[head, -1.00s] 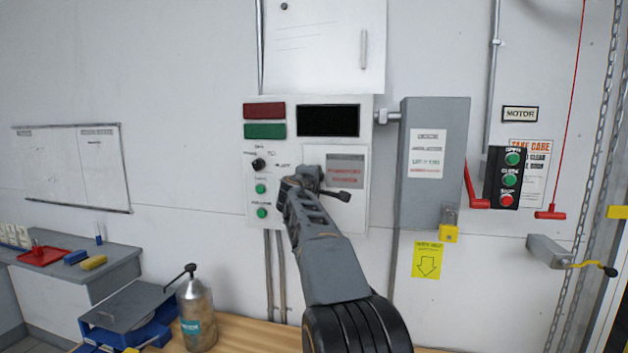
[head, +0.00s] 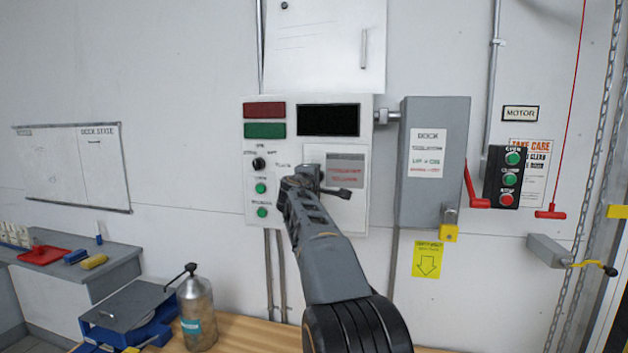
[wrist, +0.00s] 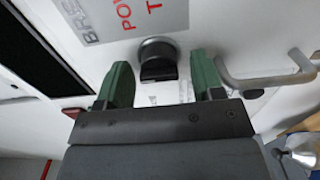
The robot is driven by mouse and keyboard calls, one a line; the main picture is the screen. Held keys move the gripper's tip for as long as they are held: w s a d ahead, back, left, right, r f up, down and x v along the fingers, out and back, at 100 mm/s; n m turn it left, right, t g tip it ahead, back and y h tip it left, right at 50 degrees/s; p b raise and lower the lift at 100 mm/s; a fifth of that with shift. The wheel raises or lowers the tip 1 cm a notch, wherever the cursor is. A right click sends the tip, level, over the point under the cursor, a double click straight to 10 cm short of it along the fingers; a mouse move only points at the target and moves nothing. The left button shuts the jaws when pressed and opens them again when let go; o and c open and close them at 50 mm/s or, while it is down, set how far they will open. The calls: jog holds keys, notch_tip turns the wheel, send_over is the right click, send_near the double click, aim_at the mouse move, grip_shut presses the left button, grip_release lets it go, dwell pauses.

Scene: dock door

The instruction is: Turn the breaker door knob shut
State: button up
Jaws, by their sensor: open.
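The breaker door (head: 350,215) is the white panel with a grey label at the lower right of the control box. It lies flat against the box. Its round dark knob (wrist: 158,55) shows in the wrist view, with a raised black grip across it. My gripper (wrist: 163,78) is open, with one green finger on each side of the knob in the picture. A gap shows between the knob and each finger; I cannot tell how deep the fingers reach. In the head view my gripper (head: 318,184) is in front of the door and hides the knob.
A metal bar handle (wrist: 265,82) is close beside the right finger in the wrist view. The control box (head: 285,215) has a selector and green buttons on its left. A grey box (head: 433,205) with a red lever stands to the right. A bottle (head: 197,315) stands on the bench below.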

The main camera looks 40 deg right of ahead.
jog(key=b+v, duration=0.5)
jog(key=v, duration=0.8)
jog(key=shift+s+a, duration=0.25)
jog(key=shift+a, duration=0.05)
jog(key=s+a+f+m+g+y, duration=0.2)
jog(key=f+m+y, duration=0.1)
jog(key=f, duration=0.7)
jog(key=s+a+f+m+g+y, duration=0.2)
jog(key=a+f+g+y, duration=0.1)
jog(key=f, duration=0.8)
jog(key=s+a+f+m+g+y+p, duration=0.2)
jog(key=s+a+f+y, duration=0.5)
jog(key=s+a+f, duration=0.6)
jog(key=s+f+m+g, duration=0.1)
jog(key=s+f, duration=0.1)
jog(key=s, duration=0.1)
jog(key=shift+s+a+f+m, duration=0.2)
jog(key=shift+a+m, duration=0.05)
jog(key=shift+m, duration=0.05)
